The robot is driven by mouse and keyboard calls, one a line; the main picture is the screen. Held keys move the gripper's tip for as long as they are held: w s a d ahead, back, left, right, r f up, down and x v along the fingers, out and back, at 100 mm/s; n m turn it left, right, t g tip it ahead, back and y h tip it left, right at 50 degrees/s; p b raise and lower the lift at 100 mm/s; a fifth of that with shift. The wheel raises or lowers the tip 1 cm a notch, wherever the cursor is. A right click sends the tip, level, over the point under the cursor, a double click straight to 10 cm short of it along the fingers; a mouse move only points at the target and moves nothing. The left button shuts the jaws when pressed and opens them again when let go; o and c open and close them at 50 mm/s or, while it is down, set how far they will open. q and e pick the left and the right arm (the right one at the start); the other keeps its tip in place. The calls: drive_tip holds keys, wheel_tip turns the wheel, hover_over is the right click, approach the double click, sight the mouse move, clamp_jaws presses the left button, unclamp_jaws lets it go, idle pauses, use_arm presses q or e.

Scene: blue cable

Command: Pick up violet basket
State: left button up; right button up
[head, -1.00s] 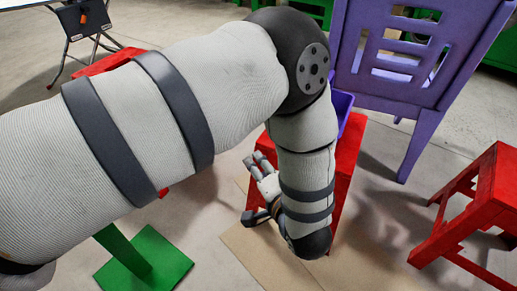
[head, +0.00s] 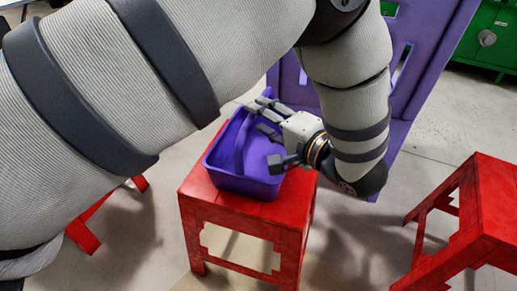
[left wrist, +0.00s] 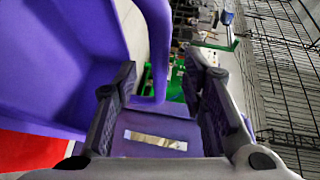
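The violet basket (head: 228,168) stands upright on a red stool (head: 262,208) in the head view, partly hidden by my left arm. My left gripper (head: 262,132) reaches in from the right at the basket's upper right side, fingers spread and pointing left toward the handle. In the left wrist view the basket wall (left wrist: 45,60) fills the left side. The handle (left wrist: 157,55) runs upright between the open fingers (left wrist: 162,80), with gaps on both sides. My right gripper is not in view.
A violet chair (head: 398,100) stands behind my left forearm. Another red stool (head: 480,205) is at the right, and red legs (head: 85,235) show at the left. A green cabinet (head: 495,35) is at the back right. Bare floor lies between the stools.

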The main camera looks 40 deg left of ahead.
use_arm(q)
drive_tip(key=x, duration=0.3)
drive_tip(key=shift+a+f, duration=0.15)
clamp_jaws()
drive_tip(key=shift+w, duration=0.1)
